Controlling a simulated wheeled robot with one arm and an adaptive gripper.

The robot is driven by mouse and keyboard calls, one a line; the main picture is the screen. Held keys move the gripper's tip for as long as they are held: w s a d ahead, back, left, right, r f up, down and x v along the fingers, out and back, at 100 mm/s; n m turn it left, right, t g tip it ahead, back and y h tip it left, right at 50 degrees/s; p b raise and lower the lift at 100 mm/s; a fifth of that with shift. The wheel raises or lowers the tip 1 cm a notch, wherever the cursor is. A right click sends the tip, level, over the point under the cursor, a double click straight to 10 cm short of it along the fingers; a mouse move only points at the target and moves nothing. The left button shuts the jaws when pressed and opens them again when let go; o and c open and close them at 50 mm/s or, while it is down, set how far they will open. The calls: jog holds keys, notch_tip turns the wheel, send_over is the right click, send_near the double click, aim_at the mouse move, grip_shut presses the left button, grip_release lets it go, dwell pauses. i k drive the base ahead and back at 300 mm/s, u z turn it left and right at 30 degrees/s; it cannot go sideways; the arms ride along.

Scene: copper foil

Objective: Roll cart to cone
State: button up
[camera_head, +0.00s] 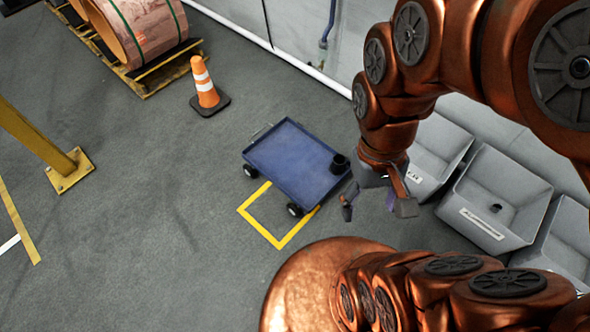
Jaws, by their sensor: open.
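A low blue cart (290,165) with black wheels and a grey handle at its far left end stands on the grey floor, partly over a yellow-taped outline. A black cup-like thing (340,164) is at its right corner. An orange cone (204,83) with white bands stands upright on a black base, beyond the cart to the upper left, with bare floor between them. My gripper (376,208) is open, just right of the cart's near right end. I see nothing between its fingers. Whether it touches the cart I cannot tell.
Grey bins (495,199) line the wall at right. A large copper coil (135,30) rests on a wooden pallet (150,77) at upper left. A yellow post (35,135) is bolted down at left. The yellow floor outline (262,232) lies flat. The floor at centre left is clear.

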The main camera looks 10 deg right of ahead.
aim_at(304, 167)
jog(key=z, duration=0.15)
jog(key=k, duration=1)
jog(key=u, duration=1.15)
jog(key=i, duration=1.65)
jog(key=z, duration=0.95)
